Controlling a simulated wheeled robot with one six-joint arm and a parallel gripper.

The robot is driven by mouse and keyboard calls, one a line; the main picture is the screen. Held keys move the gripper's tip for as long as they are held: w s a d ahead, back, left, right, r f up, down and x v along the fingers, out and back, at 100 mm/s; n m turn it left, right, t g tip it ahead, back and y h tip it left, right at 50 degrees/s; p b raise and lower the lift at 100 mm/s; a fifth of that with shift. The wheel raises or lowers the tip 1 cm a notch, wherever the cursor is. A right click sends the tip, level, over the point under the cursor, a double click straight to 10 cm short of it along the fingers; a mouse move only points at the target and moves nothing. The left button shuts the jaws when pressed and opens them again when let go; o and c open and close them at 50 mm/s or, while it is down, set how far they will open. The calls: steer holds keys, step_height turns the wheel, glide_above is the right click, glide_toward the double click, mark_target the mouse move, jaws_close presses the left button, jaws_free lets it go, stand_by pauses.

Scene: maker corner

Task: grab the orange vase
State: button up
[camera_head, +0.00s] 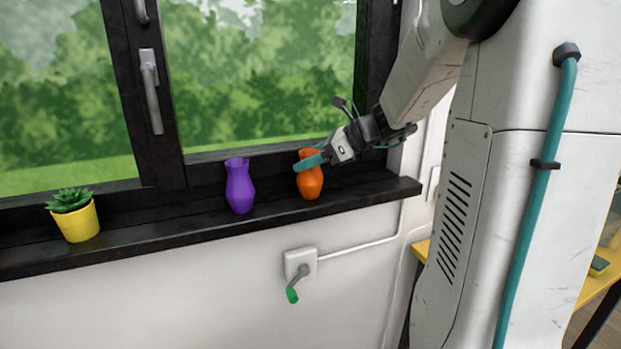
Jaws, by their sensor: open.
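The orange vase (311,184) stands upright on the dark window sill, near its right end. My gripper (308,161) reaches in from the upper right and is at the vase's neck. Its jaws are open. One teal fingertip crosses in front of the vase just below the rim and hides part of the neck. The other finger is hidden, so I cannot tell whether the vase is between the fingers or whether they touch it.
A purple vase (239,188) stands on the sill (150,218) left of the orange one. A yellow pot (78,223) with a succulent is further left. The window frame (152,95) rises behind. A wall box (300,262) with a green-tipped lever is below the sill.

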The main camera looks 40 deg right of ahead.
steer(key=c, duration=1.3)
